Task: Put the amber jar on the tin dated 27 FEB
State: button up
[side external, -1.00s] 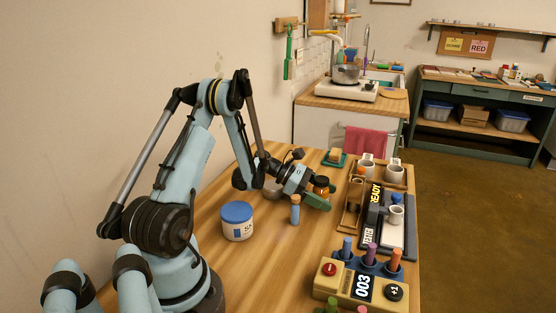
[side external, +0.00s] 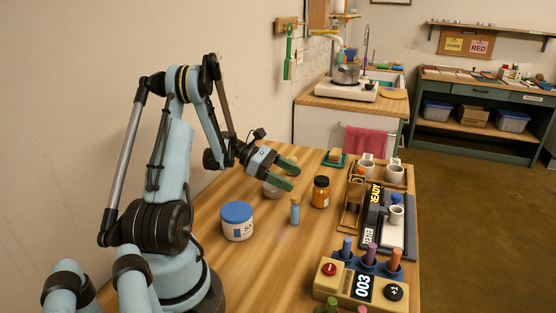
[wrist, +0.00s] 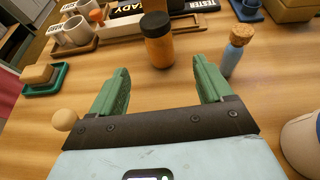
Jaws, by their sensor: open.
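The amber jar (side external: 321,192), with a dark lid, stands upright on the wooden table; it also shows in the wrist view (wrist: 159,45). My gripper (side external: 291,174) is left of the jar and above the table. In the wrist view its green fingers (wrist: 160,72) are apart and empty, with the jar beyond their tips, not touching. I cannot make out a tin dated 27 FEB in either view.
A corked blue vial (side external: 295,211) stands near the jar, and a blue-lidded white tub (side external: 237,222) is further left. A greyish round object (side external: 272,189) sits under my gripper. A wooden tray (side external: 353,205) and a counter box (side external: 345,287) are on the right.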

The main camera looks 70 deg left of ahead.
aim_at(326, 195)
jog(key=shift+a+r, duration=0.15)
jog(key=shift+a, duration=0.1)
jog(key=x, duration=1.2)
jog(key=shift+d, duration=0.2)
jog(key=c, duration=1.2)
